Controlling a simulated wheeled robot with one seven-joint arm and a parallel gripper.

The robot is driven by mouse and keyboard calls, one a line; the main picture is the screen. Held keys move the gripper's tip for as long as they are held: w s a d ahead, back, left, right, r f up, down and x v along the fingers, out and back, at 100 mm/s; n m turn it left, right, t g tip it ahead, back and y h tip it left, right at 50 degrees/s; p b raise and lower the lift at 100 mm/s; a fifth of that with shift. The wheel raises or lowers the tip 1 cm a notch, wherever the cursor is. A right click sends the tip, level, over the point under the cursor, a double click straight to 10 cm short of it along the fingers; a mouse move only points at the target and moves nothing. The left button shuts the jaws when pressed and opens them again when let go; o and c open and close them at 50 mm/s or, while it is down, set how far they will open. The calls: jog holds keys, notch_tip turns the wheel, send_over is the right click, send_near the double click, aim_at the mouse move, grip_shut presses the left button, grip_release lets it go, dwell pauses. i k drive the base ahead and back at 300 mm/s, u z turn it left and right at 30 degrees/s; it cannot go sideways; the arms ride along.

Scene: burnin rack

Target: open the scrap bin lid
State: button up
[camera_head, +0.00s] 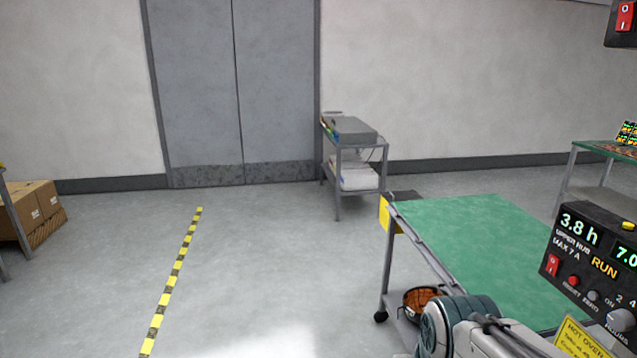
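I cannot make out a scrap bin or its lid for certain. A dark flat top (405,196) shows just behind the far left corner of a green-topped cart (470,240); most of what is under it is hidden, and I cannot tell whether it is a bin lid. My own arm shows at the bottom, in front of the cart's near left part. My gripper is out of view.
A round dark container with orange contents (420,298) sits low on the cart. A black control box (600,262) stands at the right. A grey trolley (355,150) stands by the wall; boxes (38,212) are at the left. The floor (260,260) around the yellow-black stripe is clear.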

aim_at(409, 195)
jog(key=u, duration=0.4)
jog(key=i, duration=1.55)
jog(key=z, duration=0.5)
jog(key=i, duration=1.55)
jog(key=z, duration=0.8)
